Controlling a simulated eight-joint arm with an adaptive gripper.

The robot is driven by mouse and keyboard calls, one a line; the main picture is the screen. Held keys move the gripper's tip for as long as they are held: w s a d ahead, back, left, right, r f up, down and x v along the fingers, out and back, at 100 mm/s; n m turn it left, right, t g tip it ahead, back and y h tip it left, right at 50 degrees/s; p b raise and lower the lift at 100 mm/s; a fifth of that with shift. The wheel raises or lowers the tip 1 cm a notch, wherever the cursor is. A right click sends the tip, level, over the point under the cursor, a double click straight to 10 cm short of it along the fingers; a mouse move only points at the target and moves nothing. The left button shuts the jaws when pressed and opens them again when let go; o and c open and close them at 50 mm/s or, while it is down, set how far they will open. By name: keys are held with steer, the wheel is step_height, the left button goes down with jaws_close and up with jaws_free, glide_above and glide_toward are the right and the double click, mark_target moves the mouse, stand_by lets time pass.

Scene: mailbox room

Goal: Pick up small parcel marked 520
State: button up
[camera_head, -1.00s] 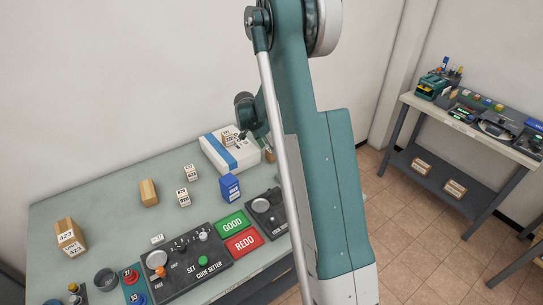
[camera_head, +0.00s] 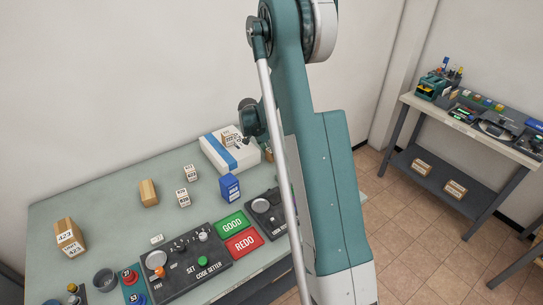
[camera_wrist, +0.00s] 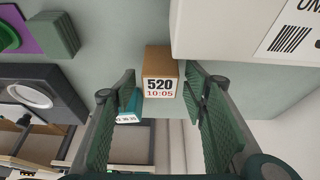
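The small parcel marked 520 (camera_wrist: 161,68) is a tan box with a white label reading 520 and 10:05 in red. It sits in the wrist view's middle, between the two green fingers of my gripper (camera_wrist: 159,82). My gripper is open, with a narrow gap on each side of the parcel. In the head view my arm hides most of the gripper. A tan box (camera_head: 268,154) shows partly there beside my arm, and I cannot read its label.
A large white box with a blue stripe (camera_head: 226,152) is close by; its barcoded side (camera_wrist: 250,30) is right of the parcel in the wrist view. A teal item (camera_wrist: 130,107) lies near the left finger. Small blocks (camera_head: 191,173) and a blue box (camera_head: 230,187) stand on the table.

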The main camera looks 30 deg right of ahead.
steer(key=c, duration=0.9)
steer(key=shift+r, duration=0.1)
steer(key=shift+r+p, duration=0.5)
steer(key=shift+r, duration=4.45)
